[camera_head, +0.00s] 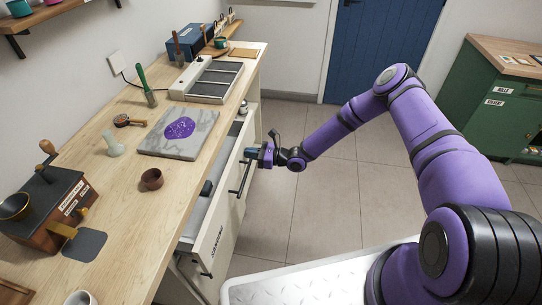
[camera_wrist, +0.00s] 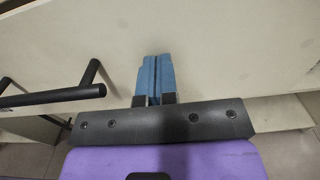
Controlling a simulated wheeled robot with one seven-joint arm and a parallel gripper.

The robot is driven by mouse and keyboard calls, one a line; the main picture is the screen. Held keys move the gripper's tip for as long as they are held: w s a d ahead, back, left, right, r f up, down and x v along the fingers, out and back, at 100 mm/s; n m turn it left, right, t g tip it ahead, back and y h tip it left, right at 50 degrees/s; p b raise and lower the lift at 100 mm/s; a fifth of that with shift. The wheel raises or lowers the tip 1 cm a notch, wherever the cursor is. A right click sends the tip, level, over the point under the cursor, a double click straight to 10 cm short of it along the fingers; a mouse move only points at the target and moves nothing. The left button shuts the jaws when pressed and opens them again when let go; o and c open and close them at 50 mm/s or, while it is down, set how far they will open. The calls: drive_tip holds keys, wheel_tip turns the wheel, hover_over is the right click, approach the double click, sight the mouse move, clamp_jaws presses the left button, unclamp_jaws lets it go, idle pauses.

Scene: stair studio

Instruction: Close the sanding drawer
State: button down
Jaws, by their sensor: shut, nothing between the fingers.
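The sanding drawer (camera_head: 213,234) is a pale drawer under the workbench, with lettering on its front. It stands open, and its inside shows between the bench edge and the drawer front. Its black bar handle (camera_head: 241,177) is on the outer face; a black bar handle (camera_wrist: 55,97) also shows at the left in the wrist view. My gripper (camera_head: 251,153) is at the drawer front, beyond the handle's far end. In the wrist view its blue fingers (camera_wrist: 154,80) are together and empty, pointing at a pale panel beside the handle. I cannot tell whether they touch it.
The wooden workbench (camera_head: 112,215) runs along the left wall and carries a marble slab (camera_head: 185,148), a small brown bowl (camera_head: 152,179) and a grinder-like box (camera_head: 45,207). A green cabinet (camera_head: 487,110) stands at the right. Tiled floor (camera_head: 330,195) is clear between them.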

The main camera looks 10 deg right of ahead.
sight(228, 158)
drive_tip(key=x, duration=0.8)
drive_tip(key=shift+w+a, duration=0.15)
drive_tip(key=shift+a, duration=0.15)
drive_tip(key=shift+w+a+r, duration=0.1)
drive_tip(key=shift+a, duration=0.15)
drive_tip(key=shift+a+r, duration=0.1)
drive_tip(key=shift+a, duration=0.05)
